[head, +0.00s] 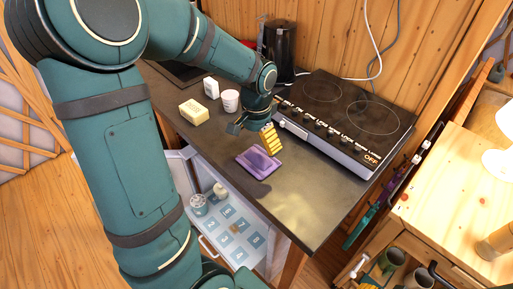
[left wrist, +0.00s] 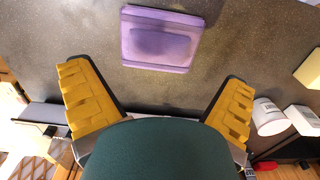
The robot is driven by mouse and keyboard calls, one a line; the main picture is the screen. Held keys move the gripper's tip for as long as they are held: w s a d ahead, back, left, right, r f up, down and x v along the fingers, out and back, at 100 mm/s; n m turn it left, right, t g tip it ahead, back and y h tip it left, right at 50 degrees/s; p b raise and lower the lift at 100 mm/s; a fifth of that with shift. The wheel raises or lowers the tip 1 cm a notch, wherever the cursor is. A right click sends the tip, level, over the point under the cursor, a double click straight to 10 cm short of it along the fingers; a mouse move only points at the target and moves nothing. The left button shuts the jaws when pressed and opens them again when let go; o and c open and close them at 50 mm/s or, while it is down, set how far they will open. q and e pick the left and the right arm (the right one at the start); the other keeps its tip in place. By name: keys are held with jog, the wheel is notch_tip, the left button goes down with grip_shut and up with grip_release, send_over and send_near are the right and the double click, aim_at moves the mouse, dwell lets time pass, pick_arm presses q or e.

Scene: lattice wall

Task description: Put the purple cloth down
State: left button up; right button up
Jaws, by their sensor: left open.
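The purple cloth (head: 258,161) lies flat on the dark countertop (head: 310,197), near its front edge. It also shows in the left wrist view (left wrist: 160,40), lying ahead of the fingers with a darker patch in its middle. My left gripper (head: 262,137) is just above the counter, behind the cloth and beside the cooktop. In the left wrist view its yellow fingers (left wrist: 158,97) are wide apart with nothing between them, and the cloth is clear of both. My right gripper is not in view.
A black cooktop (head: 345,115) stands right of my left gripper. A yellow block (head: 194,112), a white cup (head: 230,100) and a white box (head: 211,88) stand to its left. An open drawer or cabinet (head: 228,222) is below the counter. The counter's front right is clear.

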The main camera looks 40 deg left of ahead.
aim_at(257, 154)
pick_arm(q)
notch_tip(257, 154, up, 6)
jog(key=shift+f+p, duration=0.15)
jog(key=shift+p, duration=0.4)
